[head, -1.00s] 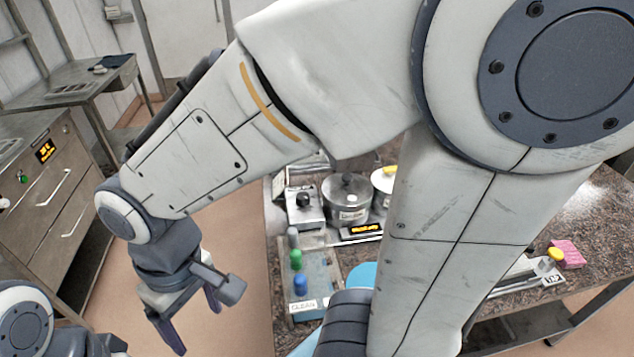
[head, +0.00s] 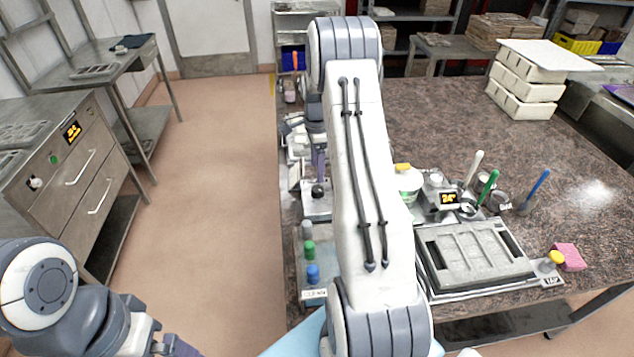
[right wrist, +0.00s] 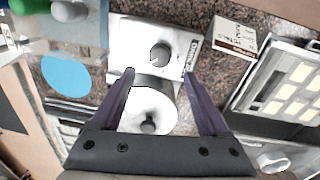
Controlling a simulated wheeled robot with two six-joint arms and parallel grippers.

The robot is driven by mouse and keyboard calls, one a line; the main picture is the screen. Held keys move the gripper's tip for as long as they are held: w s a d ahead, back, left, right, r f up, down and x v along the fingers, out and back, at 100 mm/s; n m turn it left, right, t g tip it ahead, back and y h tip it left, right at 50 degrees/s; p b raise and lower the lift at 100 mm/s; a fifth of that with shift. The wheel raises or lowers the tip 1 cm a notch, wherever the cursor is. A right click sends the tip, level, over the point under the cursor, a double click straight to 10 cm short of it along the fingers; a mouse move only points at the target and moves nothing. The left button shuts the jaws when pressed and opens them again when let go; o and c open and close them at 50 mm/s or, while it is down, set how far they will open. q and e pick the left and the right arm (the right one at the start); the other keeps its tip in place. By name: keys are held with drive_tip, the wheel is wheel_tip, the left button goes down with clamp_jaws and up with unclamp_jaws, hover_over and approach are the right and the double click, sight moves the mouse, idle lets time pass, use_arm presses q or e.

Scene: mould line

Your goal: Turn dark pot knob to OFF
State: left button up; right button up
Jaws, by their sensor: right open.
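A pot lid with a black handle (right wrist: 148,124) shows between my fingers; my arm hides this pot in the head view. My right gripper (right wrist: 158,75) is open and empty, its fingertips just short of the knob, one on each side. My left gripper (head: 172,348) is at the bottom left edge, mostly cut off.
Grey, green and blue bottles (head: 310,250) stand in front of the knob box. A small lettered carton (right wrist: 234,38) and a grey mould frame (head: 475,262) lie to the right.

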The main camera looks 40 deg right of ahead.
sight(318, 188)
wheel_tip(318, 188, down, 6)
drive_tip(key=shift+s+a+r+p, duration=0.1)
drive_tip(key=shift+s+a+p, duration=0.05)
drive_tip(key=shift+p, duration=0.9)
drive_tip(key=shift+f, duration=0.85)
clamp_jaws()
